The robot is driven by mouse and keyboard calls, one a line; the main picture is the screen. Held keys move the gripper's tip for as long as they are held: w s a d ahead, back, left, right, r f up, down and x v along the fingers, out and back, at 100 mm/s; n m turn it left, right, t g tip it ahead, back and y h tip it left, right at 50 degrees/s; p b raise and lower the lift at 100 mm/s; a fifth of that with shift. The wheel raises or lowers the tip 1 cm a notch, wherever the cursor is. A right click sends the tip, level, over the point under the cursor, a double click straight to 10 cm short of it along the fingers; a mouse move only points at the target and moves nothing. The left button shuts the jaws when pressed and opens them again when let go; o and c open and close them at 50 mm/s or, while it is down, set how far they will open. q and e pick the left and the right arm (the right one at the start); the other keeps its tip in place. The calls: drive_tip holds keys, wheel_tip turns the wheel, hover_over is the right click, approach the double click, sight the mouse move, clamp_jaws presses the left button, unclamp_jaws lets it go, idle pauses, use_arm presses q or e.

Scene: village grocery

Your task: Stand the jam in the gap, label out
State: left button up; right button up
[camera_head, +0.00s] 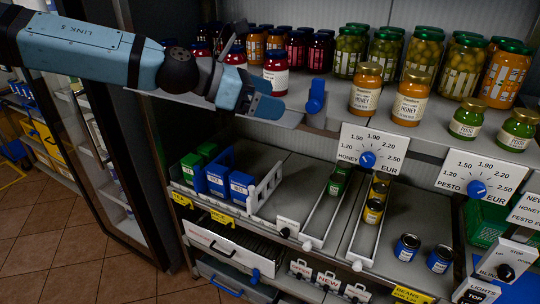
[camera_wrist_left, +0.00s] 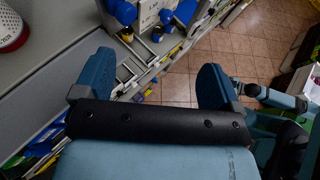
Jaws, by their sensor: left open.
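My left gripper (camera_head: 262,100) is open and empty, just in front of the jam. In the left wrist view its fingers (camera_wrist_left: 153,83) are wide apart with nothing between them.
Dark jars, pickles and olives (camera_head: 460,67) fill the back of the upper shelf. Pesto jars (camera_head: 467,118) stand at right. Price dials (camera_head: 368,158) hang on the front edge. Below are blue boxes (camera_head: 242,188) and cans (camera_head: 373,210) in lanes. Tiled floor is open at left.

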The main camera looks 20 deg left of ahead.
use_arm(q)
wheel_tip(320, 180, down, 12)
drive_tip(key=s+d+n+t+y+p, duration=0.1)
drive_tip(key=n+t+y+p, duration=0.1)
drive_tip(key=n+t+y, duration=0.1)
drive_tip(key=shift+d+r+n+t+y, duration=0.15)
drive_tip(key=shift+d+n+t+y, duration=0.2)
drive_tip(key=shift+n, duration=0.35)
use_arm(e)
drive_tip(key=shift+s+r, duration=0.3)
drive_tip(key=shift+r, duration=0.2)
drive_tip(key=shift+s+r, duration=0.25)
drive_tip(key=shift+r, duration=0.25)
